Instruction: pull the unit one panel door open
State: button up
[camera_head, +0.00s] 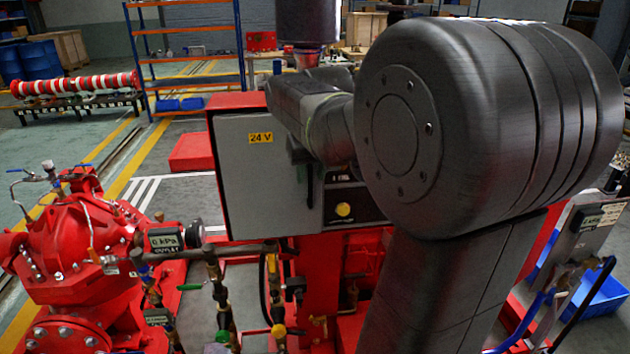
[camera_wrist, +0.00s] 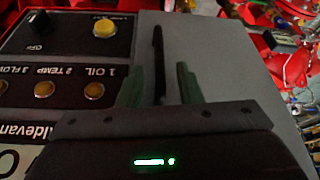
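The unit one panel door (camera_head: 262,190) is a grey plate with a yellow 24 V label in the head view. It also shows as the grey surface in the wrist view (camera_wrist: 225,60). Its black upright handle (camera_head: 310,187) is near the door's right edge. In the wrist view, the handle (camera_wrist: 158,62) lies between the two greenish fingers of my gripper (camera_wrist: 160,84), with a visible gap on each side. My gripper is open around the handle. Its fingers are mostly hidden behind my arm in the head view. The door looks closed.
A dark control panel with a yellow button (camera_wrist: 104,28) and several small round lamps (camera_wrist: 43,89) lies beside the door. Red pump housing (camera_head: 85,250) and pipes with a gauge stand at the lower left. A blue bin (camera_head: 600,297) is at the lower right.

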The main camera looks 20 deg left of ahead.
aim_at(310, 183)
jog(key=shift+x, duration=2.25)
jog(key=shift+c, duration=0.2)
grip_shut()
